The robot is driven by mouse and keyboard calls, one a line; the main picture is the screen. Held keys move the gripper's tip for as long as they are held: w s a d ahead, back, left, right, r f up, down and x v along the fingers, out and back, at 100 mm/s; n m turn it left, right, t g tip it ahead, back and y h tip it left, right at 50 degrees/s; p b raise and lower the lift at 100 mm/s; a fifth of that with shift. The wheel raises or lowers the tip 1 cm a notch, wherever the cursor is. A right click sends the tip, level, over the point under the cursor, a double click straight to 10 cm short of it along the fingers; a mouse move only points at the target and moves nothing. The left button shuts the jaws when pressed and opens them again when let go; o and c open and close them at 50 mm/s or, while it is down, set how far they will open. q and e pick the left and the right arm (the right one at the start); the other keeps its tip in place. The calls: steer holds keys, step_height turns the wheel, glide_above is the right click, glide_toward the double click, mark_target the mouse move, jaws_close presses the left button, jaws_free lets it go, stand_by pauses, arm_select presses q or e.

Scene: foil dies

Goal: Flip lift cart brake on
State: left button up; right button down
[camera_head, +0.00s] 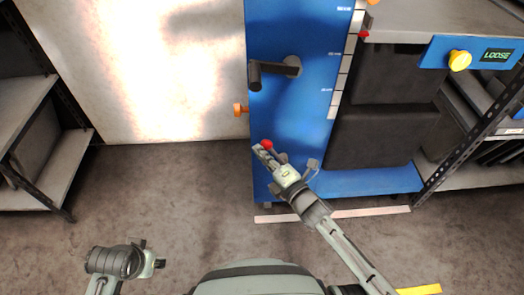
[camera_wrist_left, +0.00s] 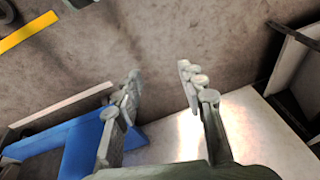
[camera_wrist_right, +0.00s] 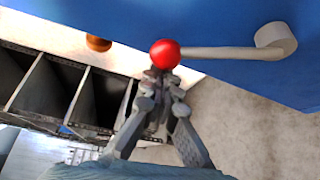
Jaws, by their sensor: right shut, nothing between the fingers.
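The blue lift cart (camera_head: 290,125) stands ahead, slightly right of centre. Its brake lever appears to be the grey rod with a red ball (camera_head: 267,145) low on the blue column. In the right wrist view the red ball (camera_wrist_right: 165,54) is at the left end of the rod (camera_wrist_right: 225,53), and a round grey pivot (camera_wrist_right: 275,40) is at its right. My right gripper (camera_head: 261,151) is shut and empty, its fingertips right at the ball; contact cannot be told. My left gripper (camera_wrist_left: 160,80) is open and empty, away from the cart over the floor.
A black crank handle (camera_head: 275,70) and an orange knob (camera_head: 240,110) stick out of the column. A yellow knob (camera_head: 459,60) sits beside a display reading LOOSE (camera_head: 497,55). Shelves stand at left (camera_head: 30,130) and right (camera_head: 450,165). The floor (camera_head: 170,200) at centre left is clear.

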arm_select(q)
steer(key=shift+a, duration=0.2)
steer(key=shift+a, duration=0.1)
arm_select(e)
steer(key=shift+d, duration=0.1)
